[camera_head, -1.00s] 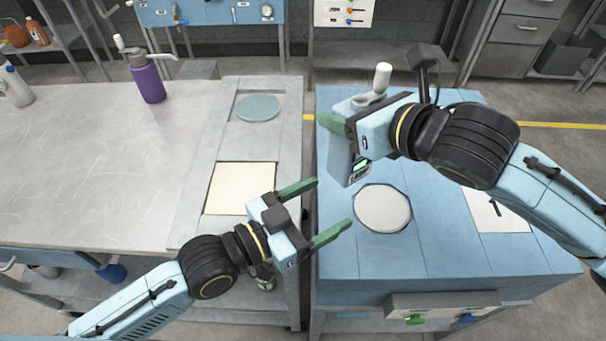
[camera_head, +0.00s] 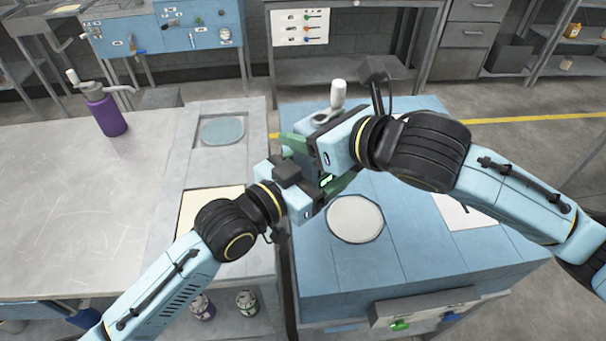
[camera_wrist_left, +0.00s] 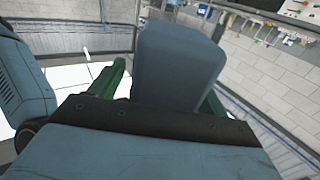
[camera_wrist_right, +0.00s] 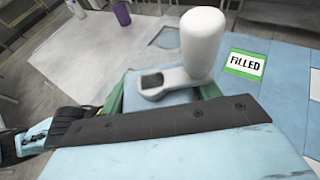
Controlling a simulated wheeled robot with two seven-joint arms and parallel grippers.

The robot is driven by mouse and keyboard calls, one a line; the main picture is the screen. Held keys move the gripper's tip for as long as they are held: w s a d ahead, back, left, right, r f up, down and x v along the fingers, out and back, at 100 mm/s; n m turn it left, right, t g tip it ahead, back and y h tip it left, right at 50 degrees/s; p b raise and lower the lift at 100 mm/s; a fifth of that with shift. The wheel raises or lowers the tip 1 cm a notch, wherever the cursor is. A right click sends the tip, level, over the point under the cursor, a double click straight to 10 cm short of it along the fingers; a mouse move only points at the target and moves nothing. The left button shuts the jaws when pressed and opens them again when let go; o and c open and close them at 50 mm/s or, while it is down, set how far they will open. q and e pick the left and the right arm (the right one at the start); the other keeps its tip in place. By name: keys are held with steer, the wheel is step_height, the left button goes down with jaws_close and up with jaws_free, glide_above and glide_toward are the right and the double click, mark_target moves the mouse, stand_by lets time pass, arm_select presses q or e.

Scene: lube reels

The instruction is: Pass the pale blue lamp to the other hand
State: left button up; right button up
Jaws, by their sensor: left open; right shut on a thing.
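The pale blue lamp (camera_head: 338,95) has a grey crank with a white knob on top. My right gripper (camera_head: 305,144) is shut on it and holds it upright above the blue bench. The knob also stands up in the right wrist view (camera_wrist_right: 203,42). My left gripper (camera_head: 320,165) is open, with its fingers reaching to either side of the lamp's body. In the left wrist view the lamp's blue-grey body (camera_wrist_left: 178,70) stands between the green fingers; I cannot tell whether they touch it. The two grippers hide most of the body in the head view.
The blue bench (camera_head: 420,260) bears a pale round disc (camera_head: 355,219) and a white sheet (camera_head: 463,211). A "FILLED" sign (camera_wrist_right: 245,64) shows beyond the lamp. The left table (camera_head: 90,210) has a purple bottle (camera_head: 106,113) and a blue-grey disc (camera_head: 222,131).

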arm_select(q)
steer(key=shift+w+d, duration=0.3)
steer(key=shift+d, duration=0.15)
steer(key=c, duration=1.2)
steer(key=shift+r, duration=0.1)
steer(key=shift+c, duration=1.2)
arm_select(e)
steer(key=o, duration=1.7)
